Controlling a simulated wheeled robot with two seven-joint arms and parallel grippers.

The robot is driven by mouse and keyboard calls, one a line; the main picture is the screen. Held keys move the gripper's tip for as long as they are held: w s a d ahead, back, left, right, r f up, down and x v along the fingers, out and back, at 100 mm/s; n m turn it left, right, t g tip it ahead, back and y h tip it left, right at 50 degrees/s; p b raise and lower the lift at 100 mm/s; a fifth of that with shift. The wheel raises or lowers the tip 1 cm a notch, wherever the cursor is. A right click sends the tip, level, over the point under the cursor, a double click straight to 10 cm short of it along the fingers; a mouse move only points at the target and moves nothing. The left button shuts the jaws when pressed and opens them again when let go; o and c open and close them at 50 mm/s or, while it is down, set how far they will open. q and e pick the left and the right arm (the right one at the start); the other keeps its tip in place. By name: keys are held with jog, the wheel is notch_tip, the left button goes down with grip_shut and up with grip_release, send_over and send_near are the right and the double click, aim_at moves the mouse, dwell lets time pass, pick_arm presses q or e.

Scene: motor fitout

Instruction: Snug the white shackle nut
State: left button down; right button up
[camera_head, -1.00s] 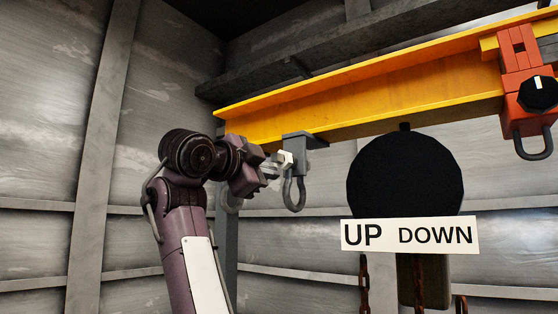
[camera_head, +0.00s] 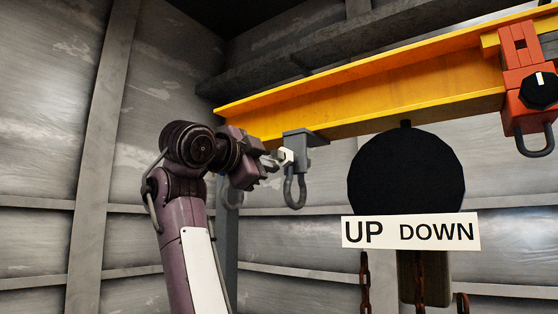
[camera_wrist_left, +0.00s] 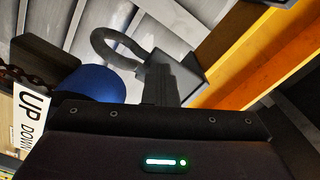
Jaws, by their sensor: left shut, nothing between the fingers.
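The white shackle nut (camera_head: 286,156) shows on the left side of a grey bracket under the yellow beam. The grey shackle (camera_head: 295,186) hangs below that bracket, and its loop (camera_wrist_left: 116,44) also shows in the left wrist view. My left gripper (camera_head: 271,162) is shut and empty, its fingertips just left of the nut. I cannot tell whether they touch it. In the left wrist view the nut and fingertips are hidden behind the dark gripper body. My right gripper is not in view.
The yellow beam (camera_head: 370,98) runs above the bracket. A black disc (camera_head: 405,180) with an UP DOWN sign (camera_head: 410,231) and rusty chains (camera_head: 365,283) hang to the right. A red block with a black knob (camera_head: 538,91) is at far right. A grey post stands behind my gripper.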

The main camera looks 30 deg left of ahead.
pick_arm(q)
jog(key=shift+a+r, duration=0.4)
jog(key=shift+r, duration=0.45)
jog(key=shift+a+b, duration=0.2)
jog(key=shift+b, duration=0.1)
jog(key=s+b, duration=0.4)
jog(key=s, duration=0.2)
jog(key=shift+a, duration=0.25)
dwell(0.4)
